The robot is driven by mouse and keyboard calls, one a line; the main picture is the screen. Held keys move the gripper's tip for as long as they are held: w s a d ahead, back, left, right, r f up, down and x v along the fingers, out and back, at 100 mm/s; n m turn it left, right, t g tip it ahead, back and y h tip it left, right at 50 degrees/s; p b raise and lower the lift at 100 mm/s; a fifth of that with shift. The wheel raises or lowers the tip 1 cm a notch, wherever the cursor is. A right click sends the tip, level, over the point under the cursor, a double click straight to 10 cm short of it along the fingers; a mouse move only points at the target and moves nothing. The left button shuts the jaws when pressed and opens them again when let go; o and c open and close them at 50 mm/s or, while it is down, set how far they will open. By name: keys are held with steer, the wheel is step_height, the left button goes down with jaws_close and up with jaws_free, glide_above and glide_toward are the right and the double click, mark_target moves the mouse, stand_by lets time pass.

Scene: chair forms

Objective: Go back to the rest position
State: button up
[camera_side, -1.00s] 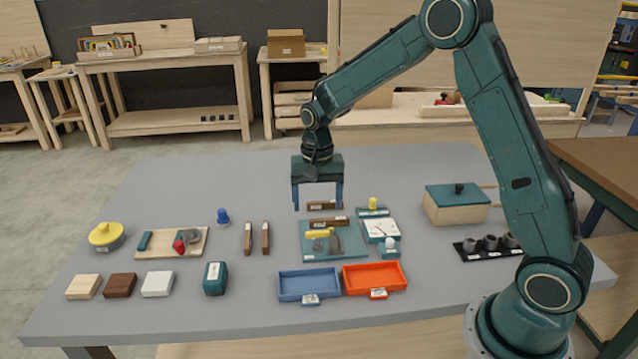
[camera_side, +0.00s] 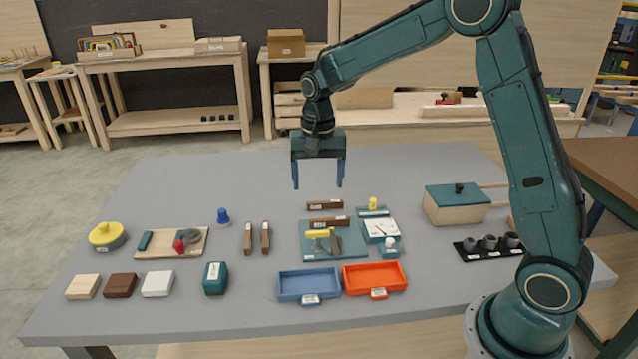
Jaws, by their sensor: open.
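My gripper (camera_side: 318,186) is above the far middle of the grey table (camera_side: 215,175), with its two blue fingers apart, pointing down. Nothing is between the fingers. A dark brown block (camera_side: 325,205) lies on the table below and just in front of it, apart from the fingers. Another brown block (camera_side: 330,221) lies nearer, at the back edge of a teal board (camera_side: 312,250). A yellow-handled tool (camera_side: 318,234) lies on that board.
A blue tray (camera_side: 308,283) and an orange tray (camera_side: 374,276) stand at the front. A lidded wooden box (camera_side: 456,205) and a black holder with cups (camera_side: 488,247) are on the right. Several blocks and a yellow-lidded pot (camera_side: 106,236) are on the left. The table's far part is clear.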

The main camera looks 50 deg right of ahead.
steer(key=s+a+r+n+t, duration=0.1)
steer(key=s+a+r+n, duration=0.1)
steer(key=s+r, duration=0.45)
steer(key=s+a+r+n+t, duration=0.1)
steer(key=s+r+n+t, duration=0.1)
steer(key=s, duration=0.8)
steer(key=s+a+r+n+t, duration=0.1)
steer(key=s+n, duration=0.4)
steer(key=s, duration=0.6)
step_height(320, 180, up, 3)
steer(key=shift+s+a+f+t, duration=0.2)
steer(key=shift+a+t, duration=0.1)
steer(key=shift+t, duration=0.5)
